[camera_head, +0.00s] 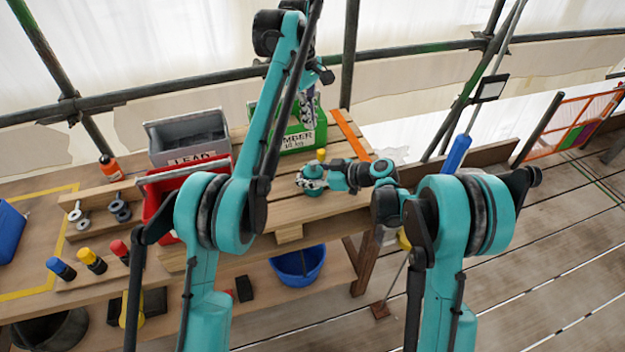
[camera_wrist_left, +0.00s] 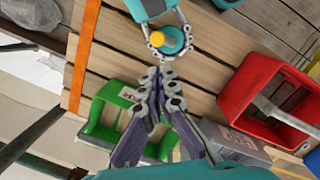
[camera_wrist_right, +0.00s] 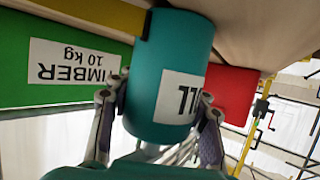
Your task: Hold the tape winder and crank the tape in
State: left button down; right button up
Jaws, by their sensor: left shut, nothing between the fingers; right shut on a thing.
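The teal tape winder (camera_head: 313,191) stands on the plank bench with its yellow knob (camera_head: 321,154) on top. My right gripper (camera_head: 313,179) is shut around the winder's body. In the right wrist view the teal drum (camera_wrist_right: 168,70) with a white label sits between its fingers. My left gripper (camera_head: 309,112) is shut and empty above the bench, behind the winder. In the left wrist view its closed fingertips (camera_wrist_left: 168,74) are a short way from the winder (camera_wrist_left: 171,46) and its knob (camera_wrist_left: 172,33), apart from both.
An orange strip (camera_head: 352,135) lies along the bench's right end. A green timber crate (camera_head: 318,133), a grey lead crate (camera_head: 188,135) and a red crate (camera_wrist_left: 262,92) stand near. Bottles and metal pieces sit at left. A blue bucket (camera_head: 297,266) is below.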

aim_at(323, 154)
pick_arm(q)
notch_tip(323, 154, down, 7)
jog(key=m+y, duration=0.1)
jog(key=shift+w+r, duration=0.2)
jog(key=shift+w, duration=0.1)
jog(key=shift+d+f, duration=0.1)
jog(key=shift+f, duration=0.05)
dwell(1.5)
jog(key=shift+f, duration=1.35)
jog(key=shift+s+d, duration=0.15)
jog(key=shift+s+d, duration=0.3)
jog(key=shift+d, duration=0.4)
jog(key=shift+s+d, duration=0.45)
jog(key=shift+d, duration=0.15)
dwell(0.7)
jog(key=shift+s+d, duration=0.25)
jog(key=shift+s, duration=0.75)
dwell(1.1)
